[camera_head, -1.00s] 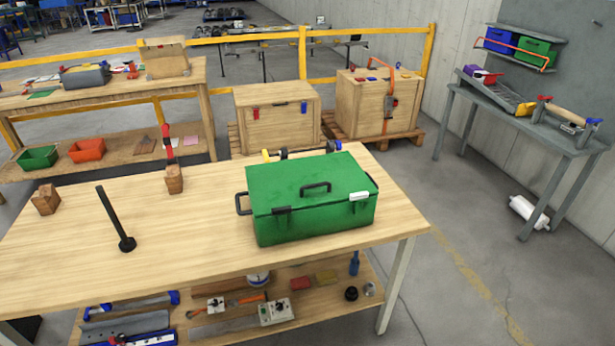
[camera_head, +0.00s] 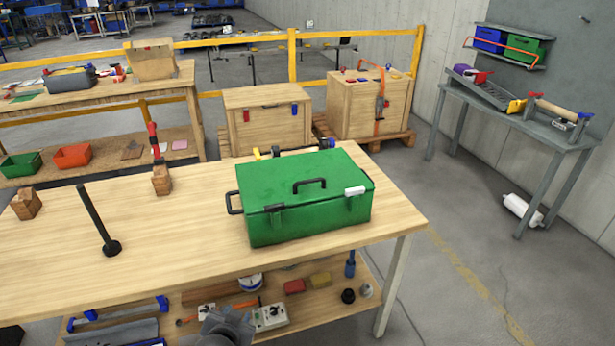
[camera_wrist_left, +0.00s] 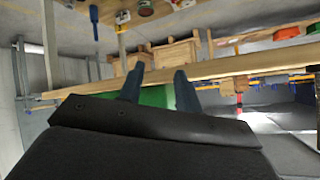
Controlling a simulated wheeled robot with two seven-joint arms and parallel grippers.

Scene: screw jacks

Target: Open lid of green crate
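The green crate (camera_head: 305,225) stands on the wooden workbench near its right end. Its lid (camera_head: 275,178) is shut, with a black handle (camera_head: 309,185) on top. A dark latch and a white latch (camera_head: 354,191) sit on the front, and a black side handle (camera_head: 233,203) is on the left. In the left wrist view, my left gripper (camera_wrist_left: 160,70) has its two fingers apart with nothing between them. Part of the green crate (camera_wrist_left: 155,97) shows beyond the fingers, apart from them. A grey part of my arm shows at the bottom of the head view. My right gripper is not identifiable.
Clamps lie just behind the crate. Its lower shelf holds tools and small items. Wooden boxes stand on pallets behind. The bench top left of the crate is mostly clear.

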